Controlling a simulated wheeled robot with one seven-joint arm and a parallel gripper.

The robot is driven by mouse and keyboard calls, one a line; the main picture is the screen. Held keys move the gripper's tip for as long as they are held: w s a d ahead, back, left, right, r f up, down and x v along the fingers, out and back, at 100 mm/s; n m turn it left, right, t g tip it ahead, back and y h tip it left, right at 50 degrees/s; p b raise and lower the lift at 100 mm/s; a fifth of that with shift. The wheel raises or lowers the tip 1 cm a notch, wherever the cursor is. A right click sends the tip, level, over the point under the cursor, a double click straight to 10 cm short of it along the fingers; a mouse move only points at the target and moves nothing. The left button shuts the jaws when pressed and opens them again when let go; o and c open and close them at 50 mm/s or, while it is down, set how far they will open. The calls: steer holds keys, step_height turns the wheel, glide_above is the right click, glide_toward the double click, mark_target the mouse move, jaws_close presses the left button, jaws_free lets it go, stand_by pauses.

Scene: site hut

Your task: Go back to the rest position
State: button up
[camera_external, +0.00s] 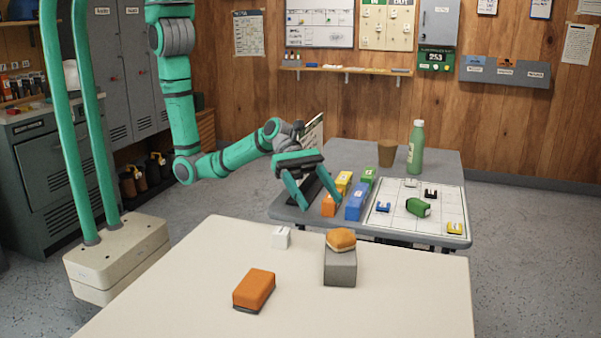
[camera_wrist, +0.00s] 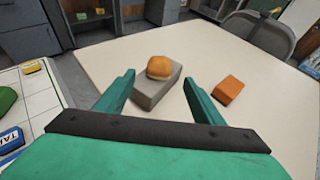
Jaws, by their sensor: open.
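My gripper (camera_external: 319,204) is open and empty, its green fingers pointing down beside the grey table near its front left edge. My arm reaches from the left and bends down to the gripper.
The white table (camera_external: 380,300) bears a grey block (camera_external: 340,270) with an orange-brown lump (camera_external: 341,239) on top, an orange block (camera_external: 254,289) and a small white cube (camera_external: 281,237). The grey table (camera_external: 340,155) holds coloured blocks, a gridded board (camera_external: 390,215), a green bottle (camera_external: 415,148) and a brown cup (camera_external: 387,153).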

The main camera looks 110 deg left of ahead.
steer(key=shift+f, duration=0.1)
stand_by(0.4)
steer(key=s+a+f+m+t+y, duration=0.2)
steer(key=s+a+f+m+y, duration=0.1)
steer(key=s+a+f+m, duration=0.45)
steer(key=s+a+r+m+t+y, duration=0.25)
steer(key=s+a+m, duration=0.55)
steer(key=s+a, duration=0.45)
steer(key=s+r+m+y, duration=0.2)
steer(key=s+m, duration=0.3)
steer(key=s, duration=0.3)
steer(key=s+a+r+m+t+y, duration=0.1)
steer(key=s+r+m+y, duration=0.1)
steer(key=s+m, duration=0.4)
steer(key=v, duration=0.3)
